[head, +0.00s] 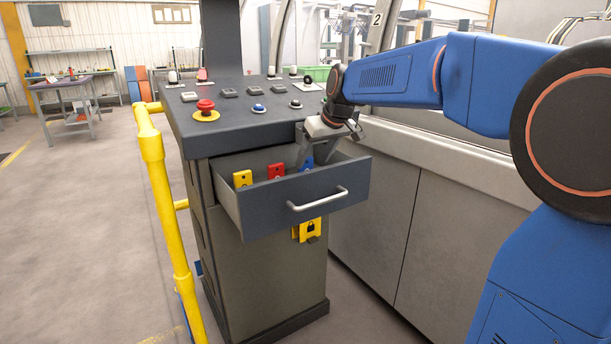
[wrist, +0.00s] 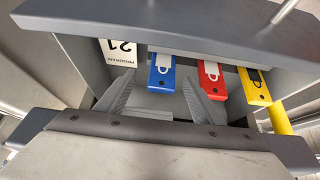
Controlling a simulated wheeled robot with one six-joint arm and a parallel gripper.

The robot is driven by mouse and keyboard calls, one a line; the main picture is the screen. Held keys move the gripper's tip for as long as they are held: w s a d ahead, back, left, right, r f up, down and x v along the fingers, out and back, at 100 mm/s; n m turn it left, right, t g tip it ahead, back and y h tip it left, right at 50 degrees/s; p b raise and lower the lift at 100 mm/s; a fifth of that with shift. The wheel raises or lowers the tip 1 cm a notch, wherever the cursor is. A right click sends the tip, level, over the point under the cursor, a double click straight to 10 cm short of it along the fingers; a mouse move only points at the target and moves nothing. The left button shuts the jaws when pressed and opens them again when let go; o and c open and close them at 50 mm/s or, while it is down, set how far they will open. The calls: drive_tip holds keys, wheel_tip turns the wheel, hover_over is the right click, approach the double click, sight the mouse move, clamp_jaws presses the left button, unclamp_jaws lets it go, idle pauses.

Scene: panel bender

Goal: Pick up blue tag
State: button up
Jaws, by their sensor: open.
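The blue tag (head: 308,162) stands in the open drawer (head: 262,206) of the grey control cabinet, partly hidden by my gripper in the head view. In the wrist view the blue tag (wrist: 161,80), with a white padlock mark, shows between my two fingers. My gripper (head: 316,161) points down into the drawer; it also shows in the wrist view (wrist: 158,84). Its jaws are open, one finger on each side of the blue tag, with visible gaps. I cannot tell how deep the fingertips are relative to the tag.
A red tag (wrist: 211,80) stands just right of my right finger, and a yellow tag (wrist: 255,87) beyond it. A white card marked PROGRAM 21 (wrist: 118,53) is at the left. The drawer has a silver handle (head: 318,198). A yellow rail (head: 165,200) stands left of the cabinet.

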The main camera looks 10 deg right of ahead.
sight(307, 168)
drive_tip(key=shift+a+x, duration=0.15)
drive_tip(key=shift+x, duration=1.2)
drive_tip(key=shift+a+x, duration=0.1)
drive_tip(key=shift+x, duration=1.2)
drive_tip(key=shift+r, duration=0.1)
drive_tip(key=c, duration=1.1)
